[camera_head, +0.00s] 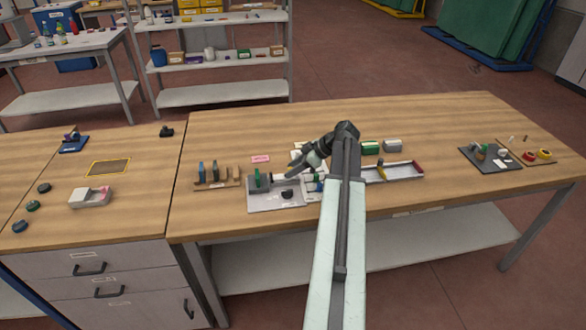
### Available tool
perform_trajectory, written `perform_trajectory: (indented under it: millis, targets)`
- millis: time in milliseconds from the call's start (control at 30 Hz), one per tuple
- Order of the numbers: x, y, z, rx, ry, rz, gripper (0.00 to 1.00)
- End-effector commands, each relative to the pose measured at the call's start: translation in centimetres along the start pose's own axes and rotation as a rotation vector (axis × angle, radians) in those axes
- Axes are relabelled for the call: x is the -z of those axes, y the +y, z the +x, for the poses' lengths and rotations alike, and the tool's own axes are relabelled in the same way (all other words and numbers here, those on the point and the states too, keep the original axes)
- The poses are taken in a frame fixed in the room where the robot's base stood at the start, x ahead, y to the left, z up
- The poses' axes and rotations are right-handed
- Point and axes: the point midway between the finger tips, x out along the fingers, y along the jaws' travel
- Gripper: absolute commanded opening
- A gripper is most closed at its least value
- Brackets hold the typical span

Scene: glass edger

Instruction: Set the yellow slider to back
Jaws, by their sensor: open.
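A small upright yellow piece (381,167), which looks like the yellow slider, stands at the left part of a long pale tray (398,175) on the wooden table. The tray's left end is hidden behind my arm. I cannot tell from here which setting the slider is at. My gripper (290,175) is open, to the left of the slider and apart from it. It hangs over or close above a grey machine plate (268,199) with a green part (257,178). My gripper looks small and dark, so its height above the plate is unclear.
A rack with upright pieces (215,178) stands left of the plate. A green box (370,147) and a grey box (393,145) stand behind the tray. A dark mat with small items (490,158) lies at the right. The table between tray and mat is clear.

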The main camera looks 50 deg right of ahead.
Motion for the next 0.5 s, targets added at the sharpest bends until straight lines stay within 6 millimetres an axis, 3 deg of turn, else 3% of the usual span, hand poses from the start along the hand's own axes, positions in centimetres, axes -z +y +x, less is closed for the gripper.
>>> perform_trajectory:
  millis: [300, 500]
  targets:
    - [0.5, 0.0, -6.2, -0.001, -0.001, 0.002, 0.40]
    - [0.0, 0.0, -7.4, -0.001, -0.002, 0.001, 0.40]
